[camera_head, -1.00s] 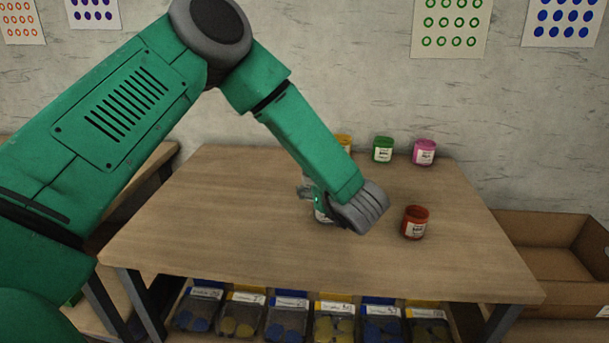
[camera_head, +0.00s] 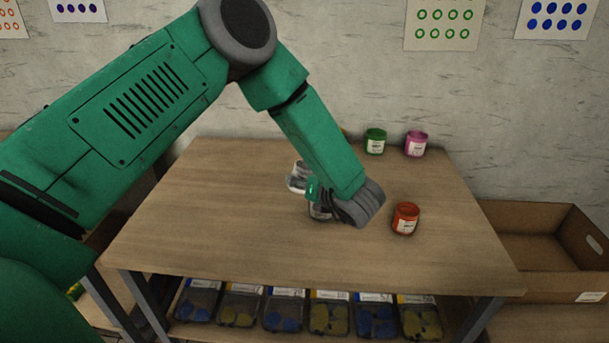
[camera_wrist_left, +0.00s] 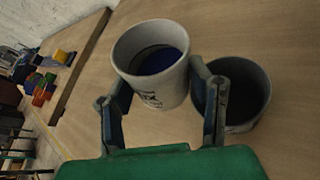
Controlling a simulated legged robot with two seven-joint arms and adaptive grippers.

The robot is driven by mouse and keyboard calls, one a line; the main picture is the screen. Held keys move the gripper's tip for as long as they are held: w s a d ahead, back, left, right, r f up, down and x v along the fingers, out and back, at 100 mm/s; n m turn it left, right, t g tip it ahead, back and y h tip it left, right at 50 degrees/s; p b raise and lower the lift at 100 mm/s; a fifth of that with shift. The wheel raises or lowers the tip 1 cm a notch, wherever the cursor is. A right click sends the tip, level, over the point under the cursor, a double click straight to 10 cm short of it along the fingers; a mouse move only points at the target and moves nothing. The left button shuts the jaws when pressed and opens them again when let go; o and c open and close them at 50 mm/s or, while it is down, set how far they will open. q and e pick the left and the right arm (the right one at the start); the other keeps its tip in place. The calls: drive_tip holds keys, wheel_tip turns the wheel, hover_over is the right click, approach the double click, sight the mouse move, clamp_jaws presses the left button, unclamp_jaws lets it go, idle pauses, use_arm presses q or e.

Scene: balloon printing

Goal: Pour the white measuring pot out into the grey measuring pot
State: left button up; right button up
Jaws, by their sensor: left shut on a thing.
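The white measuring pot (camera_wrist_left: 160,90) has dark blue contents and lettering on its side. In the left wrist view it sits between the fingers of my left gripper (camera_wrist_left: 163,105), which is shut on it. It looks close to upright. The grey measuring pot (camera_wrist_left: 243,98) stands on the table just right of it there, partly behind a finger; its inside is dark. My right gripper is out of view.
A red pot (camera_head: 405,218) stands right of my gripper on the wooden table (camera_head: 220,235). A green pot (camera_head: 375,141) and a pink pot (camera_head: 416,143) stand at the back edge. A cardboard box (camera_head: 540,250) is at the right. The table's left and front are clear.

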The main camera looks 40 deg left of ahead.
use_arm(q)
drive_tip(key=shift+s+d+r+m, duration=0.15)
drive_tip(key=shift+d+r+m, duration=0.1)
drive_tip(key=shift+d, duration=0.2)
drive_tip(key=shift+s+d+r+m, duration=0.1)
drive_tip(key=shift+d+m, duration=0.15)
drive_tip(key=shift+d, duration=0.2)
drive_tip(key=shift+a+f+g+y, duration=0.15)
drive_tip(key=shift+a, duration=0.35)
drive_tip(key=shift+a+f+g+y, duration=0.15)
drive_tip(key=shift+a, duration=0.3)
drive_tip(key=shift+d+r, duration=0.3)
drive_tip(key=shift+d, duration=0.5)
drive_tip(key=shift+a+m, duration=0.1)
drive_tip(key=shift+m, duration=0.2)
drive_tip(key=shift+s+d+r+m, duration=0.1)
drive_tip(key=shift+d+r+m, duration=0.15)
drive_tip(key=shift+d, duration=0.25)
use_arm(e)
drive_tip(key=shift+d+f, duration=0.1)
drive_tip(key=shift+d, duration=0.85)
